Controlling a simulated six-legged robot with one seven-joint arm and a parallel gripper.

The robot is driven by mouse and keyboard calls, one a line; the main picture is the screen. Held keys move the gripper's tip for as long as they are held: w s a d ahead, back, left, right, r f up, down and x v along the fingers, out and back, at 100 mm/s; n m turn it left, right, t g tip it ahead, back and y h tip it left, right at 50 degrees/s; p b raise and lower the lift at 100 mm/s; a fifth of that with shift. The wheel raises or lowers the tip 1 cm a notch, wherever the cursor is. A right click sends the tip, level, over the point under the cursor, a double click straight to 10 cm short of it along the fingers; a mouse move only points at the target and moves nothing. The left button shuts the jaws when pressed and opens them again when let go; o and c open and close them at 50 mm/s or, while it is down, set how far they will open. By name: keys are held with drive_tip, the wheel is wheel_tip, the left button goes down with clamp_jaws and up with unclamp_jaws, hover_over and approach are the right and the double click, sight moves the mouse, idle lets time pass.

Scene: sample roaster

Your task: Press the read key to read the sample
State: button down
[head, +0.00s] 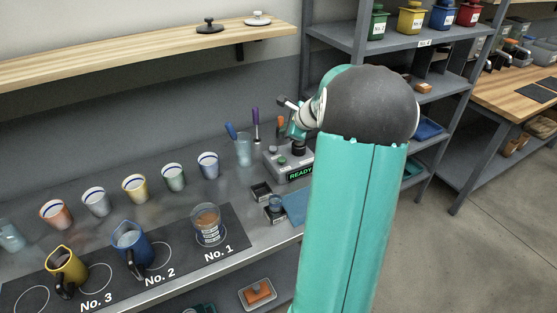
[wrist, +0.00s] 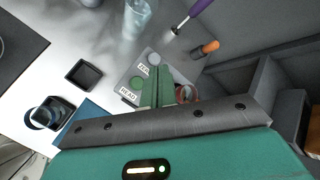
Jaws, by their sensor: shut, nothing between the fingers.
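The grey reader (head: 288,170) stands on the metal counter, its display lit with READY. In the wrist view the reader (wrist: 124,88) shows two round keys. A green key (wrist: 136,83) lies beside the READ label (wrist: 128,97), and a grey key (wrist: 154,58) beside the ZERO label (wrist: 143,70). A round reddish opening (wrist: 186,93) on the reader is partly hidden by my fingers. My gripper (wrist: 158,78) is shut and empty over the reader, its fingertips right of the green key in the picture. I cannot tell their height. In the head view my arm hides part of the reader.
A small black tray (head: 261,192), a small dark container (head: 275,210) and a blue mat (head: 294,207) lie in front. Several cups and two pitchers stand further left. A shelf rack (head: 345,38) rises behind.

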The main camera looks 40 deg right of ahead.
sight(284, 160)
drive_tip(key=shift+w+a+f, duration=0.1)
drive_tip(key=shift+f, duration=4.3)
drive_tip(key=shift+f, duration=0.4)
drive_tip(key=shift+f, duration=0.6)
drive_tip(key=shift+r, duration=1.05)
drive_tip(key=shift+r, duration=0.15)
